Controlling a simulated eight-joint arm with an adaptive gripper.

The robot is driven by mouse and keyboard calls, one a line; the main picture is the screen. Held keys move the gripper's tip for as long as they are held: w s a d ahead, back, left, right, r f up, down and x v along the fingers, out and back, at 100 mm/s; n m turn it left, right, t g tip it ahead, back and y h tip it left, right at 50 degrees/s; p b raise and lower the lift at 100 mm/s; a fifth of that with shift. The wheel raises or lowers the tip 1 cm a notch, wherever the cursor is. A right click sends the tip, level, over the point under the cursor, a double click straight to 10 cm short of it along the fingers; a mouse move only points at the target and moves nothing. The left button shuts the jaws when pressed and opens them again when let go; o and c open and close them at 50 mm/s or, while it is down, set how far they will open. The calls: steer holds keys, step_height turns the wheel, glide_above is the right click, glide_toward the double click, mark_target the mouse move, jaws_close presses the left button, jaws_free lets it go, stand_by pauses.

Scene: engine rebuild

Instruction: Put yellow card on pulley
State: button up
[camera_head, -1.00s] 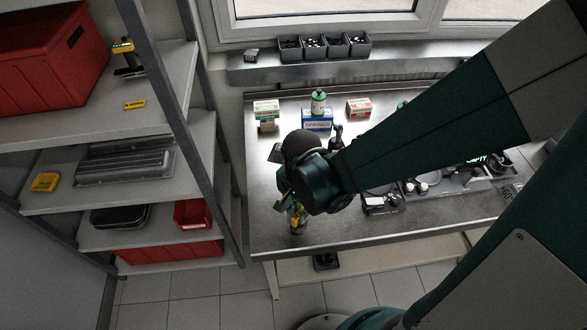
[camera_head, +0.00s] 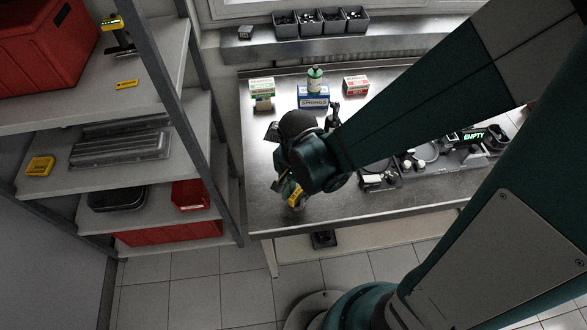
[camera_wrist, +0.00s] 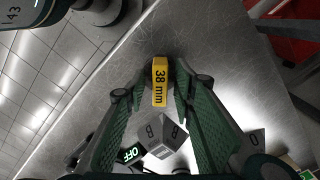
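The yellow card (camera_wrist: 160,85), marked 38 mm, sits between the tips of my gripper (camera_wrist: 163,75) in the wrist view. The two green fingers slant in from both sides and appear shut on it. In the head view my gripper (camera_head: 286,188) points down at the left front part of the table, with the yellow card (camera_head: 295,196) showing at its tips. My wrist hides part of the fingers. I cannot make out the pulley for certain in either view.
On the metal table (camera_head: 262,205), boxes and a bottle (camera_head: 315,78) stand at the back, engine parts (camera_head: 380,178) at the right. A shelf (camera_head: 150,210) with red bins stands left.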

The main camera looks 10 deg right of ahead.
mark_target(297, 193)
steer(key=shift+r, duration=0.3)
step_height(297, 193, up, 12)
steer(key=p, duration=0.2)
steer(key=shift+f, duration=0.15)
stand_by(0.8)
stand_by(0.7)
steer(key=d+r+n+t, duration=0.7)
steer(key=d+r+n, duration=0.2)
steer(key=d+r, duration=0.5)
steer(key=shift+w+r, duration=0.3)
steer(key=shift+r, duration=0.25)
